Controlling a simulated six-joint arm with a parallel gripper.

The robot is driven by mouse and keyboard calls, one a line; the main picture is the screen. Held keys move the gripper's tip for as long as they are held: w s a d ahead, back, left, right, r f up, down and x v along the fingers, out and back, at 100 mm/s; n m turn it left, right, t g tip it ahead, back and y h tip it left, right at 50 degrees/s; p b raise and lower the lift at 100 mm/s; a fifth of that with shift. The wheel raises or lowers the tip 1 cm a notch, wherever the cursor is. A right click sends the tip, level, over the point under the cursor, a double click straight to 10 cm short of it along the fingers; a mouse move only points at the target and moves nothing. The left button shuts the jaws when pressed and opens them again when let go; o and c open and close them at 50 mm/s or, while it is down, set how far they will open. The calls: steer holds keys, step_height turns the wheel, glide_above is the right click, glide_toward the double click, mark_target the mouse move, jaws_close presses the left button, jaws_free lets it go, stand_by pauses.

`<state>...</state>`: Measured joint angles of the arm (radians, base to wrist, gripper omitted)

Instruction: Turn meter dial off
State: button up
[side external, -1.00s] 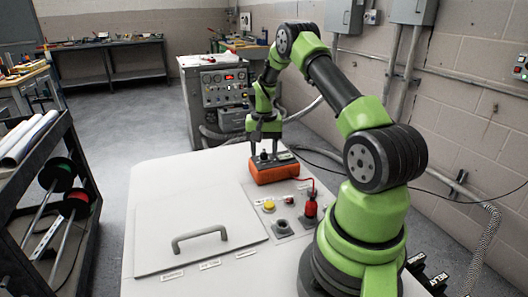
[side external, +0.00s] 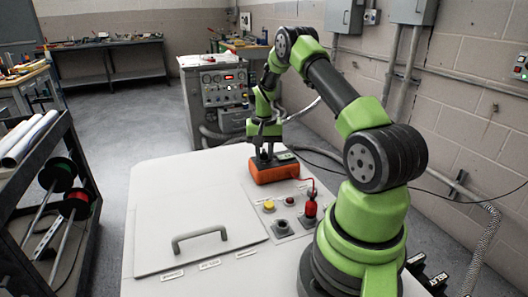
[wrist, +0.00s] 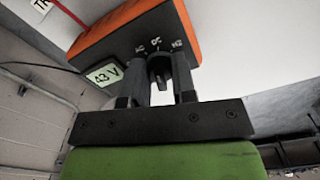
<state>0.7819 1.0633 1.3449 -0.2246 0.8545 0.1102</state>
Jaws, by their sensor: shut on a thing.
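The orange meter (side external: 272,170) sits on the white bench top toward its far end. In the wrist view the meter (wrist: 185,20) shows its orange edge, a dark face with printed markings, and a small display (wrist: 104,75) that appears to read 43 V. Its black dial (wrist: 159,66) is in the middle of the face. My gripper (wrist: 159,88) is directly over the meter, with one finger on each side of the dial, shut on it. In the side view my gripper (side external: 264,153) points down at the meter; the dial is hidden there between the fingers.
A handled cover (side external: 200,240) lies at the front left.

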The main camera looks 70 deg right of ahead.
steer(key=n, duration=0.4)
steer(key=shift+d+n, duration=0.1)
steer(key=shift+n, duration=0.2)
steer(key=n, duration=0.3)
steer(key=shift+s+n, duration=0.1)
steer(key=shift+n, duration=0.2)
steer(key=n, duration=0.3)
steer(key=shift+d+n, duration=0.1)
steer(key=shift+n, duration=1.9)
steer(key=shift+d, duration=0.1)
steer(key=o, duration=0.9)
